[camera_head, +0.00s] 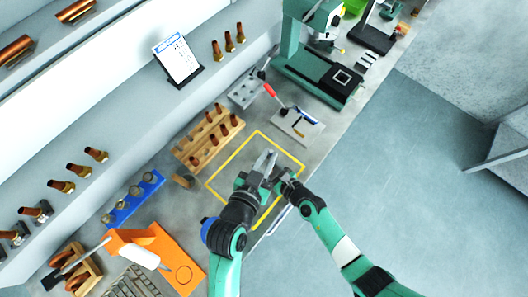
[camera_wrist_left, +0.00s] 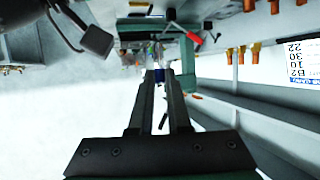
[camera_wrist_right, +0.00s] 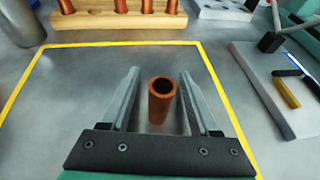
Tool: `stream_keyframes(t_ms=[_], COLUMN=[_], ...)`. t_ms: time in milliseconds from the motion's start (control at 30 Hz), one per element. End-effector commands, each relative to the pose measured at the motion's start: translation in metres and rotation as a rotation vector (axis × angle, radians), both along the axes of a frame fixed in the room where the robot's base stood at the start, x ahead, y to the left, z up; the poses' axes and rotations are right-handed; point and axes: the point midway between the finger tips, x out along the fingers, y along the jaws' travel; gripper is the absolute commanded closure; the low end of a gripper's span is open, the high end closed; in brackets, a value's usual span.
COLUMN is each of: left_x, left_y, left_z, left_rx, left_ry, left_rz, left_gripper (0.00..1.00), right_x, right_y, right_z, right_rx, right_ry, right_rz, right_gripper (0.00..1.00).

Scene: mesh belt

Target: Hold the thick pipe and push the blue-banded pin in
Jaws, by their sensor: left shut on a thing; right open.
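The thick pipe is a copper tube (camera_wrist_right: 162,102) with an open top, standing upright inside the yellow-taped square in the right wrist view. My right gripper (camera_wrist_right: 160,85) is open, with one finger on each side of the pipe and visible gaps. In the head view my right gripper (camera_head: 283,179) is beside the left one, and the pipe is hidden. My left gripper (camera_head: 266,160) is shut, raised over the square. In the left wrist view a small blue-banded piece (camera_wrist_left: 158,76), apparently the pin, shows at its fingertips (camera_wrist_left: 160,82); most of it is hidden.
A wooden rack (camera_head: 188,153) with several copper pieces stands behind the square. A grey plate with tools (camera_head: 291,128) lies behind right. The yellow-taped area (camera_head: 226,172) is otherwise clear.

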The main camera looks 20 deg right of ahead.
Motion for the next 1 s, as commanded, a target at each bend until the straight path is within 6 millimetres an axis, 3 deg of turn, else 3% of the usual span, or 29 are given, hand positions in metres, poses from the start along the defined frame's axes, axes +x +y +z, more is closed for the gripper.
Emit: stream_keyframes(t_ms=[300,667,833,867,1000], left_x=[0.0000,0.0000,0.0001,0.0001,0.0001], left_y=[0.0000,0.0000,-0.0001,-0.0001,-0.0001], left_z=[0.0001,0.0001,0.0002,0.0002,0.0002], left_rx=[0.000,0.000,-0.001,0.000,-0.001], left_ry=[0.000,0.000,-0.001,0.000,-0.001], left_rz=[0.000,0.000,0.000,0.000,0.000], left_gripper=[1.00,1.00,1.00,1.00,1.00], right_x=[0.0039,0.0037,0.0037,0.0037,0.0037], right_y=[0.0011,0.0010,0.0010,0.0010,0.0010], right_z=[-0.0018,-0.0016,-0.0016,-0.0016,-0.0016], right_rx=[0.000,0.000,0.000,0.000,0.000], right_ry=[0.001,0.001,0.000,0.000,0.000], right_rz=[0.000,0.000,0.000,0.000,0.000], right_gripper=[0.38,1.00,1.00,0.70,0.45])
